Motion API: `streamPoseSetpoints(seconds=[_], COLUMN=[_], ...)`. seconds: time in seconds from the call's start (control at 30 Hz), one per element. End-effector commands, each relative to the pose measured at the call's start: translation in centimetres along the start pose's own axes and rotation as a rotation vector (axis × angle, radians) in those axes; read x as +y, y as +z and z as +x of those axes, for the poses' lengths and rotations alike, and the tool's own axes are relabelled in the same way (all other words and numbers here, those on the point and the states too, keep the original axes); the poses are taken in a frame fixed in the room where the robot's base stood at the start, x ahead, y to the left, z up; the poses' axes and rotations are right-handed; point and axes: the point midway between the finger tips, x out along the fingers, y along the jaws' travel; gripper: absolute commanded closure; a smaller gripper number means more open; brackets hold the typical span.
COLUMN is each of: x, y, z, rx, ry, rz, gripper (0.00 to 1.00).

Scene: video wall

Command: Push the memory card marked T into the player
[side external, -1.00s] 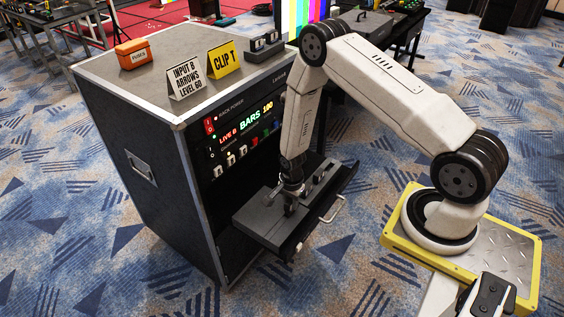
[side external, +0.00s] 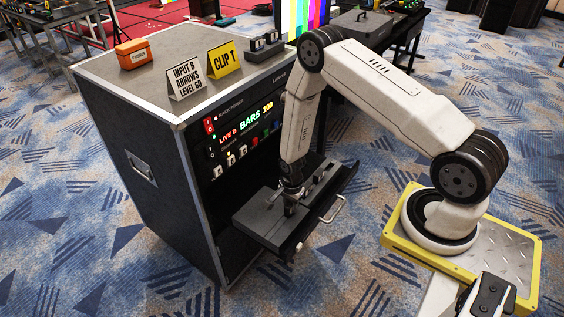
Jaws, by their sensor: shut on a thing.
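My gripper (side external: 290,205) points down over the pulled-out drawer (side external: 312,234) of the black rack case (side external: 160,190). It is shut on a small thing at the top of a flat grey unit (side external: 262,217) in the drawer. The thing is too small and too hidden by the fingers to make out, and I cannot read a letter T. I cannot tell whether the grey unit is the player. A dark holder with small raised parts (side external: 318,179) lies just right of my gripper.
The drawer handle (side external: 333,211) sticks out at the front. The case front has a lit panel reading BARS 100 (side external: 256,116) and LIVE B. On top stand an orange box (side external: 133,53), signs reading INPUT B ARROWS LEVEL 60 (side external: 186,80) and CLIP 1 (side external: 224,60), and a dark holder (side external: 264,46).

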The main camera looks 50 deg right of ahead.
Motion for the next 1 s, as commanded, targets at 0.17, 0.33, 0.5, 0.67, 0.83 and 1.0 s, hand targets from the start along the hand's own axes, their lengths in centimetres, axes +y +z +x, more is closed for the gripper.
streamPoseSetpoints(seconds=[0.17,0.33,0.5,0.67,0.83,1.0], x=[-0.02,-0.04,-0.05,-0.04,-0.02,-0.02], y=[-0.01,-0.01,-0.01,-0.01,0.00,-0.01], z=[0.26,0.48,0.49,0.49,0.49,0.49], rx=[0.000,0.000,0.000,0.000,0.000,0.000], ry=[-0.001,-0.001,-0.001,-0.001,-0.001,-0.001], rz=[0.000,0.000,0.000,0.000,0.000,0.000], gripper=[1.00,1.00,0.28,0.28,0.00,0.00])
